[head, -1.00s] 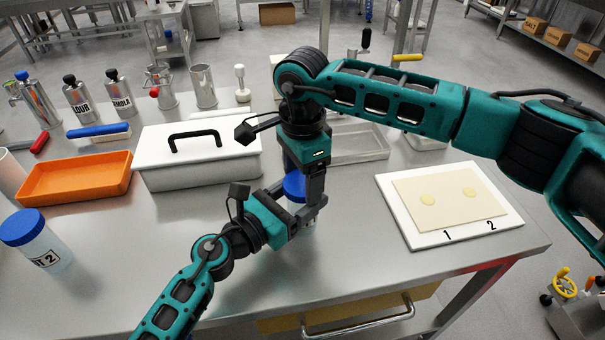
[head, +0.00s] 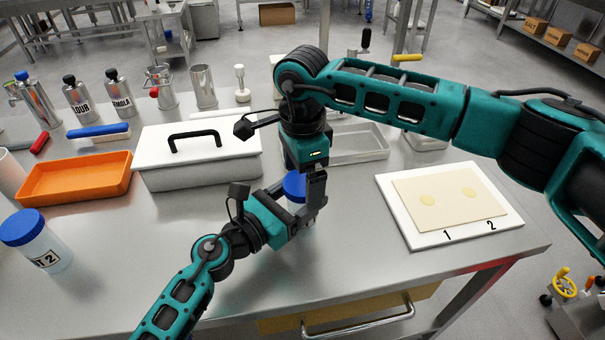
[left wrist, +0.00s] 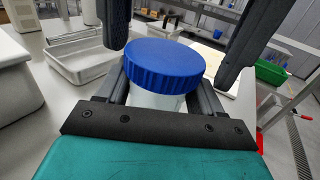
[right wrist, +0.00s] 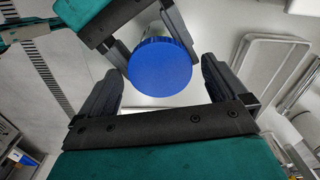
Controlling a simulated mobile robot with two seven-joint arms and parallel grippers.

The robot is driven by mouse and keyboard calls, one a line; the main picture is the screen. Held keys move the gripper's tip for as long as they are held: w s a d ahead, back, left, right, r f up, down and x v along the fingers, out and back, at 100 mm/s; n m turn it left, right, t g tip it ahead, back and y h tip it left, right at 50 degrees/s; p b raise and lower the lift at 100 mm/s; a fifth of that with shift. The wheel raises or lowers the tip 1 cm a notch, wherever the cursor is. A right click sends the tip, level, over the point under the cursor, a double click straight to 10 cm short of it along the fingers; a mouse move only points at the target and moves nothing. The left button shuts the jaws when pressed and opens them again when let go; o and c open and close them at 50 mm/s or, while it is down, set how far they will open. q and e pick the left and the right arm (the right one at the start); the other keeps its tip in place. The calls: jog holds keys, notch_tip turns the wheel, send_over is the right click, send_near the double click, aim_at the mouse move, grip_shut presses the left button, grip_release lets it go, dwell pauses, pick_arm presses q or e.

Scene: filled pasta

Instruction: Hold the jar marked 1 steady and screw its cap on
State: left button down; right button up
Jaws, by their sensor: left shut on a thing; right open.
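A jar with a blue cap (head: 294,186) stands upright on the table; no number on it shows. In the left wrist view its clear body (left wrist: 155,101) sits below the ribbed blue cap (left wrist: 163,65). My left gripper (head: 303,215) is shut around the jar body from the front left. My right gripper (head: 308,188) points down from above, open. In the right wrist view its fingers are either side of the cap (right wrist: 160,68) with gaps between. The cap sits on the jar mouth; how tightly I cannot tell.
A second blue-capped jar (head: 45,243) with a label ending in 2 stands at the left. An orange tray (head: 75,195) and a white lidded box (head: 200,181) lie behind. A white board (head: 410,236) with a pasta sheet lies at the right. The front middle of the table is clear.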

notch_tip(320, 180, up, 4)
jog(key=shift+r, duration=0.2)
jog(key=shift+c, duration=0.4)
jog(key=n, duration=0.1)
jog(key=r+n, duration=0.1)
jog(key=shift+r+n, duration=0.25)
jog(key=shift+n, duration=0.05)
notch_tip(320, 180, up, 2)
jog(key=n, duration=0.4)
jog(key=shift+f, duration=0.1)
jog(key=shift+f, duration=3.9)
jog(key=shift+c, duration=0.2)
